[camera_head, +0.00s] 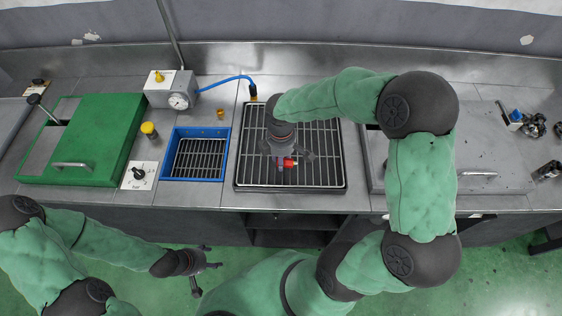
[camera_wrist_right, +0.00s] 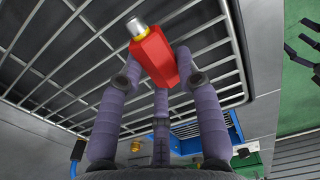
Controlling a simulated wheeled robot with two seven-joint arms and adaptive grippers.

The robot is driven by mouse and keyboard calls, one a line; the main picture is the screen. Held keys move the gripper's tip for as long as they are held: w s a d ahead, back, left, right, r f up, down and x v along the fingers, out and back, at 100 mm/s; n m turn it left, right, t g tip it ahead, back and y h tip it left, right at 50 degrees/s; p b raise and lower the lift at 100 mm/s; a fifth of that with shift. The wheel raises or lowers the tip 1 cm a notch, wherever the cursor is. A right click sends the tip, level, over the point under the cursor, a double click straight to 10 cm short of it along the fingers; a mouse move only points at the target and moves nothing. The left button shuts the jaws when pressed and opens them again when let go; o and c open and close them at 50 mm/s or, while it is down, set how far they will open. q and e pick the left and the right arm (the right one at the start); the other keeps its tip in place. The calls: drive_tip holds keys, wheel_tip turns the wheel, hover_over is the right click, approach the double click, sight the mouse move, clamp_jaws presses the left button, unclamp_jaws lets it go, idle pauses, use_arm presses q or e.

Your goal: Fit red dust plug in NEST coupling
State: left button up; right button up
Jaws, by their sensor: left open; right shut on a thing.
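The red dust plug (camera_head: 289,162) is in my right gripper (camera_head: 283,160), above the black grate. In the right wrist view the red plug (camera_wrist_right: 157,62) is held between the fingertips of the right gripper (camera_wrist_right: 159,72). Its gold collar and silver tip point away from the palm, up and left in that picture. My left gripper (camera_head: 205,269) is open and empty over the green floor, in front of the bench. I cannot tell which fitting is the NEST coupling; a brass fitting (camera_head: 220,114) stands behind the blue tray.
The black grate (camera_head: 241,174) lies mid-bench, with the blue-rimmed tray (camera_head: 196,181) left of it. A yellow-capped part (camera_head: 149,130) and green lid (camera_head: 98,130) are left.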

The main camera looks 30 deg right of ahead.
drive_tip(key=shift+r+p, duration=1.95)
drive_tip(key=shift+r, duration=0.55)
clamp_jaws()
drive_tip(key=o, duration=0.6)
unclamp_jaws()
drive_tip(key=c, duration=0.6)
